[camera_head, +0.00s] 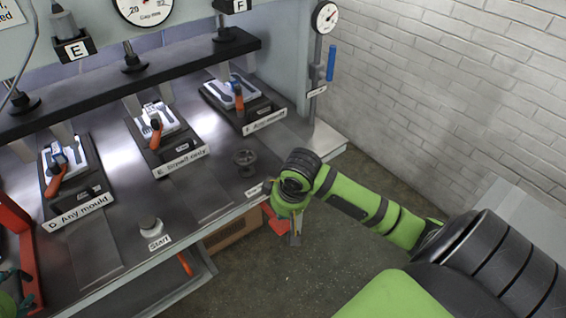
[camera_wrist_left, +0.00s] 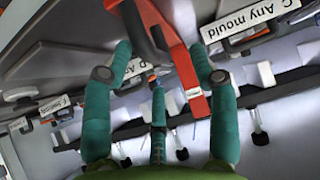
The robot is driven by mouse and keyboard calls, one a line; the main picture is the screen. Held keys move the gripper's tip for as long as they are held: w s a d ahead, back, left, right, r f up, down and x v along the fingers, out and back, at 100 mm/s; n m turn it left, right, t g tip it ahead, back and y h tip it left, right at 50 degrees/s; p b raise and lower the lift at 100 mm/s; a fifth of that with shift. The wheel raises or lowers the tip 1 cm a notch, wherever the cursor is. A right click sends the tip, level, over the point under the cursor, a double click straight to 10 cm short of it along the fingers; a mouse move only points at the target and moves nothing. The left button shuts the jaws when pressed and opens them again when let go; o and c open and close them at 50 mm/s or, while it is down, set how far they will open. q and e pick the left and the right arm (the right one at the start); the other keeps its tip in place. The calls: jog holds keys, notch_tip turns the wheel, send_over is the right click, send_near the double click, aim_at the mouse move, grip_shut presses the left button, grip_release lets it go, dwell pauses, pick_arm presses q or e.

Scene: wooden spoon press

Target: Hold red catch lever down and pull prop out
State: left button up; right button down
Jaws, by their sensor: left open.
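A red bar-shaped part with a small white label (camera_wrist_left: 178,52) lies between the spread teal fingers of my left gripper (camera_wrist_left: 160,55) in the left wrist view. The fingers are open and stand around it; contact cannot be told. In the head view a red frame (camera_head: 22,235) stands at the left edge, with a bit of my left gripper (camera_head: 12,282) beside it. My right gripper (camera_head: 295,235) points down at the bench's front right edge, beside a red part (camera_head: 272,216). Its fingers are small and partly hidden. I cannot identify the prop, or which red part is the catch lever.
The grey bench (camera_head: 205,200) carries moulds with orange handles, labelled D (camera_head: 66,172), E (camera_head: 166,137) and F (camera_head: 240,102). A Start button (camera_head: 150,226) and a dark knob (camera_head: 245,158) stand near its front. A brick wall (camera_head: 450,90) is at right. Floor is clear in front.

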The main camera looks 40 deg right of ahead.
pick_arm(q)
jog(key=shift+s+d+r, duration=0.1)
jog(key=shift+s+r, duration=0.65)
jog(key=shift+r, duration=0.3)
jog(key=shift+s+r, duration=0.7)
jog(key=shift+r, duration=0.35)
jog(key=shift+f, duration=0.1)
